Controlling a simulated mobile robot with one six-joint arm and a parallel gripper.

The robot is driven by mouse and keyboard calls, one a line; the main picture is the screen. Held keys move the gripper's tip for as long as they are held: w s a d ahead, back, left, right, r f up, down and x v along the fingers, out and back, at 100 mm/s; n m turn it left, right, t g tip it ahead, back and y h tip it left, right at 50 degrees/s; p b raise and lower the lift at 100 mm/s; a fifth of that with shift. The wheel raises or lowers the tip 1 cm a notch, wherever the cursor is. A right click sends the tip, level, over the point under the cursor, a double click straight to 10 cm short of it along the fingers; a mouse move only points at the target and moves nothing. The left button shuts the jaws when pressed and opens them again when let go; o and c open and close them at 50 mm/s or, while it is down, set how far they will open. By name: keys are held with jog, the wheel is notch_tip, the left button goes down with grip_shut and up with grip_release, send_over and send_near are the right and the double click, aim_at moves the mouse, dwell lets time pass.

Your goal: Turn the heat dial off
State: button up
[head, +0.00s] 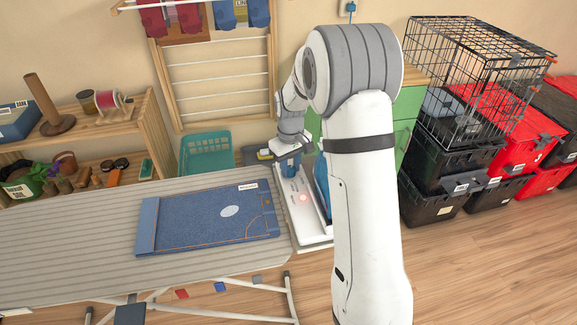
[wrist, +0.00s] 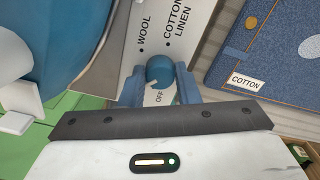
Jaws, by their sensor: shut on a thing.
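The heat dial (wrist: 160,69) is a round blue knob on a white panel (wrist: 120,72) in the wrist view. Its panel reads WOOL, COTTON LINEN and OFF, with OFF just below the knob. A pale notch shows at the knob's lower edge; I cannot tell exactly which mark it points to. My gripper (wrist: 160,84) is shut on the dial, with one blue finger on each side. In the head view my gripper (head: 289,166) reaches down to the panel's far end, where the dial is hidden.
A blue iron-like body (head: 322,186) stands close to the right of the panel. Folded denim (head: 205,218) labelled COTTON lies on the striped ironing board (head: 75,215) at left. A teal basket (head: 206,151) is behind. Stacked totes (head: 435,200) and a wire cage stand right.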

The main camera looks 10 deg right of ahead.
aim_at(291, 168)
jog(key=n, duration=0.4)
jog(key=shift+n, duration=2.6)
jog(key=o, duration=1)
notch_tip(291, 168, up, 7)
jog(key=shift+r, duration=0.4)
